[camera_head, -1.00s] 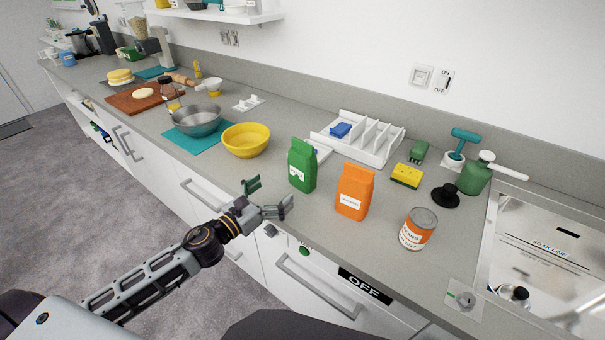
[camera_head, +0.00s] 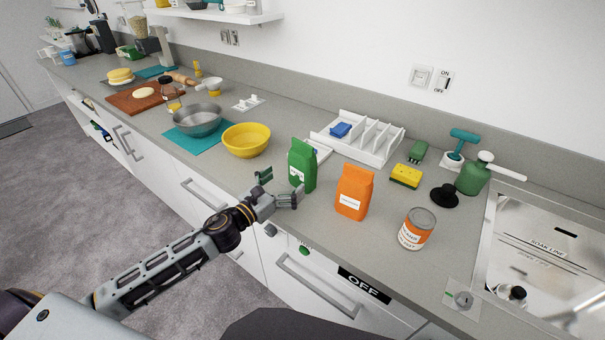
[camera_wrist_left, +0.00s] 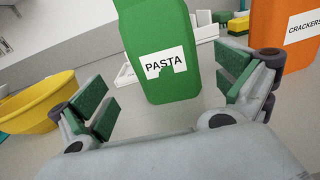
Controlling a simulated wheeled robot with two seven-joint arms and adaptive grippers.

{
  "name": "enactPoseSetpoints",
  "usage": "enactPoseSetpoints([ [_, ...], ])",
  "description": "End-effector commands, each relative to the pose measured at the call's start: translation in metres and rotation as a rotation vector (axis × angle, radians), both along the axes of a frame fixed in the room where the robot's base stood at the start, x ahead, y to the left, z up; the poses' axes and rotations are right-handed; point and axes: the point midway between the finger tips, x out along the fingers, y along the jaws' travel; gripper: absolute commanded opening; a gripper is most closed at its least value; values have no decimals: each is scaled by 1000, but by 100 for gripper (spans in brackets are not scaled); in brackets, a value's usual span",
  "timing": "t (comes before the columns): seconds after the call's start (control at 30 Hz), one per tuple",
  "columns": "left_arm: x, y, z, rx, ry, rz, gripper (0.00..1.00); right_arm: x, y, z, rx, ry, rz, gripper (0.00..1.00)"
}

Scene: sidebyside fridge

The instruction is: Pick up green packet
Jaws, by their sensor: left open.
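The green packet (camera_head: 302,163) stands upright on the grey counter, left of the orange packet (camera_head: 354,192). In the left wrist view the green packet (camera_wrist_left: 161,55) carries a white label reading PASTA. My left gripper (camera_head: 278,186) is open, just in front of the green packet. In the left wrist view its fingers (camera_wrist_left: 168,92) are spread to either side, with the packet ahead between them. I cannot tell whether a finger touches it. My right gripper is not in view.
A yellow bowl (camera_head: 246,140) stands left of the green packet and a can (camera_head: 417,230) farther right. A white divided rack (camera_head: 358,137) is behind. A yellow sponge (camera_head: 406,176) and a sink (camera_head: 550,255) lie to the right.

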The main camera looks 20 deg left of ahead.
Motion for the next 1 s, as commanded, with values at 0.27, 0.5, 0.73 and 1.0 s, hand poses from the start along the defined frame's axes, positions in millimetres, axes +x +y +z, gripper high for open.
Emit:
enactPoseSetpoints([
  [0.27, 15, -6, 1, -2, -1, 1, 100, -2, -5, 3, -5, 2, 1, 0],
  [0.5, 23, -9, 1, 0, -1, 0, 100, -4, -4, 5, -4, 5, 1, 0],
  [0.73, 24, -10, 0, 1, -1, 0, 100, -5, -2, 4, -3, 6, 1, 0],
  [1.0, 24, -11, 1, 0, -1, 0, 100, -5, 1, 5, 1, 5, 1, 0],
])
